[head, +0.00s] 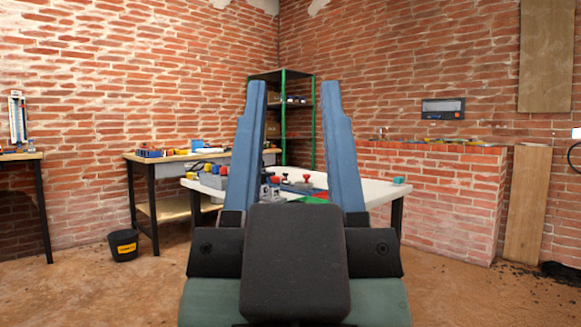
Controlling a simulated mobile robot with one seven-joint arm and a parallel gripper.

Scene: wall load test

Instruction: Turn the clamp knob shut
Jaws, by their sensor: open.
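My gripper (294,90) fills the middle of the head view, its two long blue fingers pointing up and spread wide apart. It is open with nothing between the fingers. Behind it stands a white-topped table (368,188). Small fixtures with red parts show between the fingers, among them a red knob-like piece (306,178) and a grey metal piece (270,191). I cannot tell which of them is the clamp knob or how far it is turned. My gripper hides part of the table, and it appears nearer to me than the fixtures.
A teal block (398,181) sits at the table's right edge. A wooden workbench (160,157) stands behind left, with a black bucket (123,245) on the floor. A green-framed shelf (283,130) fills the corner. A low brick ledge (440,190) runs right. Floor on both sides is open.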

